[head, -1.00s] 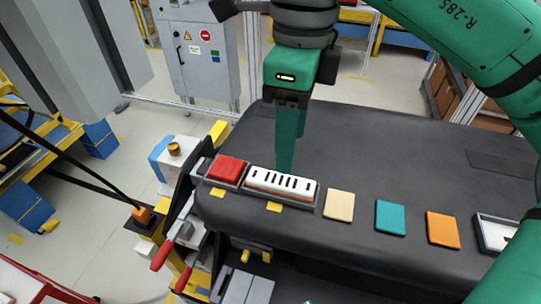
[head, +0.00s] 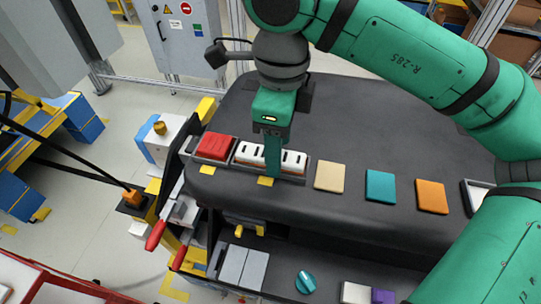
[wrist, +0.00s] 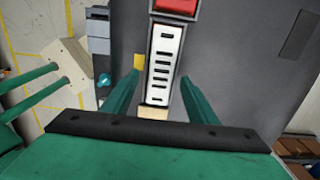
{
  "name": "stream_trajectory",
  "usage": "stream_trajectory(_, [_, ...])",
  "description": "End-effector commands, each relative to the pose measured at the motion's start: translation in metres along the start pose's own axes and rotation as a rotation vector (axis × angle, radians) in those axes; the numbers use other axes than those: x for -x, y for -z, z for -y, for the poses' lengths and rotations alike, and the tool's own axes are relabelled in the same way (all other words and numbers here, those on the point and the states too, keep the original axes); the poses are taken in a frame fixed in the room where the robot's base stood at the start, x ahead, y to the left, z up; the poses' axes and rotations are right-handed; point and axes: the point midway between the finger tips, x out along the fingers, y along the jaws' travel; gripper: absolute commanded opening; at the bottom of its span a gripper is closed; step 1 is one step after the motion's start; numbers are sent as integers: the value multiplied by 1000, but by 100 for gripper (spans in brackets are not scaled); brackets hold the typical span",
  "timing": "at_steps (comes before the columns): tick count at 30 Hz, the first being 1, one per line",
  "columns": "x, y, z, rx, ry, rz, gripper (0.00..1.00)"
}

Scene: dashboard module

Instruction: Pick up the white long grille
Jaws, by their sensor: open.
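The white long grille (head: 294,162) has a row of dark slots and sits in a dark tray on the black dashboard. It also shows in the wrist view (wrist: 161,62), running lengthwise between my fingers. My gripper (head: 270,172) is over the grille's middle and hides part of it in the head view. In the wrist view my gripper (wrist: 160,78) is open, with one finger on each side of the grille and a gap to it on both sides. Whether the fingertips reach down beside the grille is hard to tell.
A red block (head: 215,146) sits directly left of the grille. Cream (head: 329,176), teal (head: 380,187) and orange (head: 431,196) tiles lie to the right. A teal knob (head: 305,282) is on the lower shelf. The dashboard behind the grille is clear.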

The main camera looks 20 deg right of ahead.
Motion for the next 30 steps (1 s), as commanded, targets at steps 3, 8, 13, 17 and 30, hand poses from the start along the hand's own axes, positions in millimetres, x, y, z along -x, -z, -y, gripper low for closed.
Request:
stream_trajectory(3, [-8,-1,-1,2,-1,1,53])
stream_trajectory(8, [-8,-1,0,2,0,1,53])
stream_trajectory(13, [-8,0,0,1,0,1,17])
stream_trajectory(17, [-8,0,0,1,0,1,8])
stream_trajectory(30, [7,1,1,-5,2,0,8])
